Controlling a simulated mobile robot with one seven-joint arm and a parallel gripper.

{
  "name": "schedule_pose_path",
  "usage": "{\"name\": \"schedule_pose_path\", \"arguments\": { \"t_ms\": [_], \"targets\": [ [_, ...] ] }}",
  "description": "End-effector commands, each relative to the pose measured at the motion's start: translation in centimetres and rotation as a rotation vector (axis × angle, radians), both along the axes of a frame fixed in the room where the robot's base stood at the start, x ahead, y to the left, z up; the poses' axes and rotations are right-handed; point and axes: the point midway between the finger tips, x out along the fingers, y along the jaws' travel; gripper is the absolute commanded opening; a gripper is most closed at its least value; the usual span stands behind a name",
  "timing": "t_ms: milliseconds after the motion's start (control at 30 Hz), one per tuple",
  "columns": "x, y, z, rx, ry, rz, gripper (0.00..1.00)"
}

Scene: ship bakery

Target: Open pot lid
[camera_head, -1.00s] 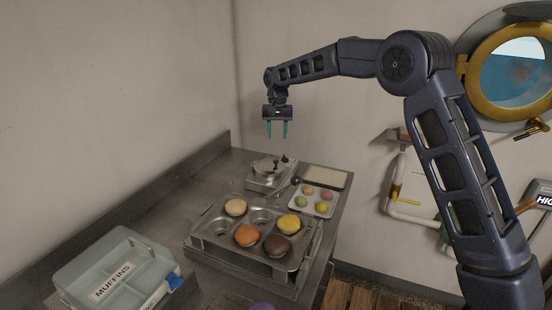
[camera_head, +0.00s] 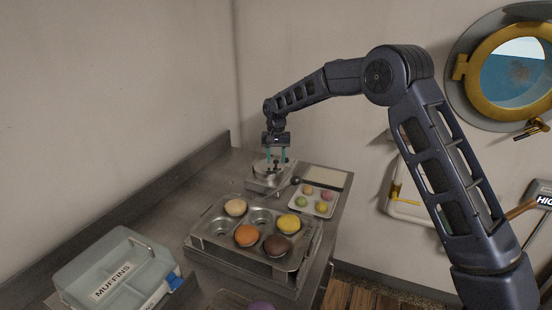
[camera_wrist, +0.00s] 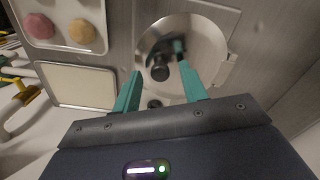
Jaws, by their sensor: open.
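The pot (camera_head: 262,180) stands at the back of the steel counter. My gripper (camera_head: 276,157) is open and empty, pointing down just above the lid. I cannot tell the exact height gap between fingertips and knob.
A muffin tin (camera_head: 208,243) with several muffins stands in front of the pot. A small tray (camera_head: 312,208) of coloured treats and a pale board (camera_head: 327,177) lie to the right. A clear muffin box (camera_head: 125,262) is at front left. The wall rises behind.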

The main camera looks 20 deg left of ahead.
Motion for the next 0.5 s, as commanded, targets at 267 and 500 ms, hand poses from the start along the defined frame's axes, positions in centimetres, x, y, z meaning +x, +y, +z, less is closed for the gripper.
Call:
{"name": "schedule_pose_path", "arguments": {
  "t_ms": [267, 500],
  "targets": [
    [0.00, 0.00, -0.10, 0.000, 0.000, 0.000, 0.41],
    [0.01, -0.01, -0.09, 0.000, 0.000, 0.000, 0.00]
  ]
}}
